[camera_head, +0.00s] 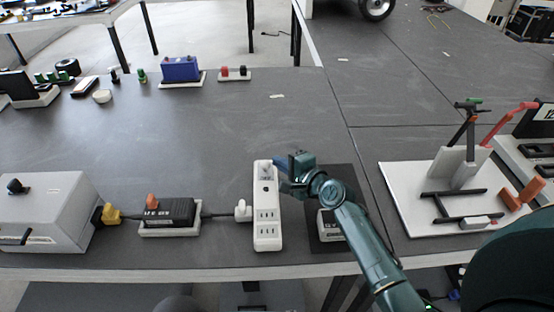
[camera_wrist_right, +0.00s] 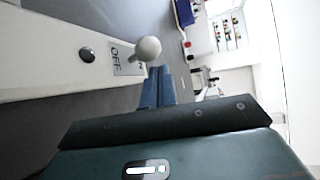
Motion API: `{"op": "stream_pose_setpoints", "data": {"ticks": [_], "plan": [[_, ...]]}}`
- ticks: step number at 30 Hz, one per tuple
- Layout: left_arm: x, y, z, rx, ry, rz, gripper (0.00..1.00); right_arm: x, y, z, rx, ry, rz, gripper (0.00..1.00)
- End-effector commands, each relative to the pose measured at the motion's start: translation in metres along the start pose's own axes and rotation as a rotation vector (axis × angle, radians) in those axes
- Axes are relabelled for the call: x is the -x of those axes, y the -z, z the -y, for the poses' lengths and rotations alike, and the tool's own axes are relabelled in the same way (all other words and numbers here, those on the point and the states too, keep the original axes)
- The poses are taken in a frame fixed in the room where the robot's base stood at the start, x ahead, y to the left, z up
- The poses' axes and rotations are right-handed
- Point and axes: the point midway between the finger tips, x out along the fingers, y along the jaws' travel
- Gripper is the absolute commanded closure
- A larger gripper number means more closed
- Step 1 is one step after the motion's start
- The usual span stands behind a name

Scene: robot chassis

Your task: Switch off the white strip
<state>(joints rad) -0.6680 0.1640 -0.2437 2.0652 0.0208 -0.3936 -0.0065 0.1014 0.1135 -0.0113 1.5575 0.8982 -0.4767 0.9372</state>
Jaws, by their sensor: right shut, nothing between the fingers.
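The white strip (camera_head: 267,190) stands on the dark table in the head view, with several outlets along it. A plug sits beside its left side. My right gripper (camera_head: 281,163) is shut and empty at the strip's far end, from the right. In the right wrist view the strip (camera_wrist_right: 40,70) runs in from the left with a printed OFF label, a dark round button and a grey ball-ended lever (camera_wrist_right: 148,48). My blue fingertips (camera_wrist_right: 158,72) are together close to this lever; whether they touch it I cannot tell. My left gripper is not in view.
A black adapter (camera_head: 180,212) and a grey box (camera_head: 50,205) stand left of the strip. A dark pad with a small white box (camera_head: 328,228) lies to the right, partly under my arm. A white board (camera_head: 400,195) with tools is farther right. The table's middle is clear.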

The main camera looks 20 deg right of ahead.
Motion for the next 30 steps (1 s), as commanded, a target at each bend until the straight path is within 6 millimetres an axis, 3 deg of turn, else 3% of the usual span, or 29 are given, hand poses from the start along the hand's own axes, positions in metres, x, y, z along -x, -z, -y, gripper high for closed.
{"op": "stream_pose_setpoints", "data": {"ticks": [3,10,30], "plan": [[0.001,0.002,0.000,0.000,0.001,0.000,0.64,0.023,0.000,-0.001,0.001,-0.001,-0.001,1.00],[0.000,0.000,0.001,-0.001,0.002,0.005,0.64,0.052,-0.001,-0.001,0.000,-0.001,0.000,1.00],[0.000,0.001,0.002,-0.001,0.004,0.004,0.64,0.056,-0.001,0.000,0.000,-0.001,0.001,1.00]]}}
